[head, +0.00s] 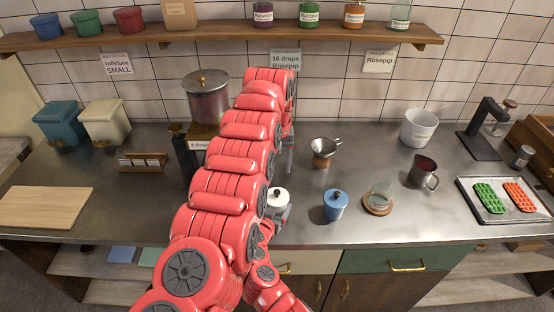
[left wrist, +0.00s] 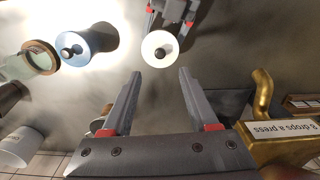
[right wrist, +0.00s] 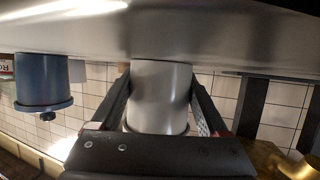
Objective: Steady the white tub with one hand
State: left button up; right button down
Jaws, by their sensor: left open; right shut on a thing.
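The white tub (head: 278,194) with a black knob stands near the counter's front edge, partly hidden by my arms in the head view. Its round lid shows from above in the left wrist view (left wrist: 160,48). My right gripper (right wrist: 160,97) is shut on the tub's pale body, a finger on each side; it shows at the tub's edge in the left wrist view (left wrist: 173,12). My left gripper (left wrist: 160,73) is open and empty, pointing down above the counter, its fingertips apart from the tub.
A blue tub (head: 335,205) and a glass jar (head: 379,197) on a wooden coaster stand to the right. A metal dripper (head: 323,151) is behind them. A dispenser (left wrist: 270,140) labelled "8 drops a press" with a brass spout stands close to my left gripper.

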aim_at(277, 191)
pick_arm(q)
notch_tip(277, 191, down, 10)
jog(key=shift+r, duration=0.1)
grip_shut()
dwell(0.4)
jog(key=shift+r, duration=0.2)
dwell(0.7)
jog(key=shift+r, duration=0.95)
